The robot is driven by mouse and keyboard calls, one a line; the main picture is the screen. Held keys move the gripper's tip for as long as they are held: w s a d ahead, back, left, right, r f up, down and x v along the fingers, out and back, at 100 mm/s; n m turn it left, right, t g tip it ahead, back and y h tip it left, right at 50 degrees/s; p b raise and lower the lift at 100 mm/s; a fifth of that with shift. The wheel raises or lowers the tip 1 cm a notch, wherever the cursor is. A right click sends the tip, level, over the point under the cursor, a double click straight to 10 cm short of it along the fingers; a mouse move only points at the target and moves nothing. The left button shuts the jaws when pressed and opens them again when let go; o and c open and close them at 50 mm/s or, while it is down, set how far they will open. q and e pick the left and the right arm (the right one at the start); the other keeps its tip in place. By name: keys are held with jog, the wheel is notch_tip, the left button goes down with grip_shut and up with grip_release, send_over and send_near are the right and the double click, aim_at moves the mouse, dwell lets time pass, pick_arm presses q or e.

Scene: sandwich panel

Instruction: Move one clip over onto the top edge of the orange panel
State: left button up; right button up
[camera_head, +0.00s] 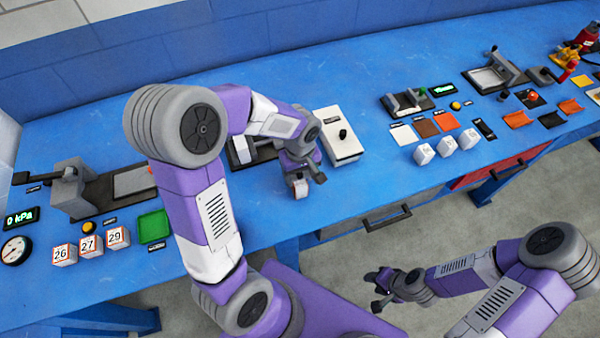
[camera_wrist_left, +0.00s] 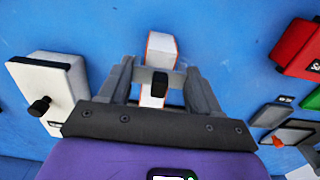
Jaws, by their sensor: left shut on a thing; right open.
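My left gripper (camera_head: 308,178) hangs low over the front of the blue bench. In the left wrist view, its fingers (camera_wrist_left: 160,88) are shut on a small pale bar with a black part (camera_wrist_left: 160,84), which may be a clip. A white block with orange edges (camera_wrist_left: 161,46) lies just beyond and partly behind it; whether they touch is unclear. The block also shows below the gripper in the head view (camera_head: 299,188). A flat orange square (camera_head: 445,121) lies further right; I cannot tell if it is the orange panel. My right gripper (camera_head: 379,288) is open and empty over the floor.
A white box with a black knob (camera_head: 343,147) stands right of my left gripper. Numbered cubes (camera_head: 88,242) and a green tray (camera_head: 154,224) are at the left. White cubes (camera_head: 446,146) stand at the right. The bench between has free room.

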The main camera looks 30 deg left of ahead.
pick_arm(q)
jog(key=shift+f, duration=0.15)
dwell(0.4)
jog(key=shift+f+b, duration=0.35)
jog(key=shift+b, duration=0.15)
jog(key=shift+f+b, duration=0.35)
dwell(0.7)
jog(key=o, duration=1.3)
jog(key=shift+c, duration=0.2)
jog(key=shift+r, duration=0.15)
jog(key=shift+r+p, duration=3)
jog(key=shift+r, duration=0.65)
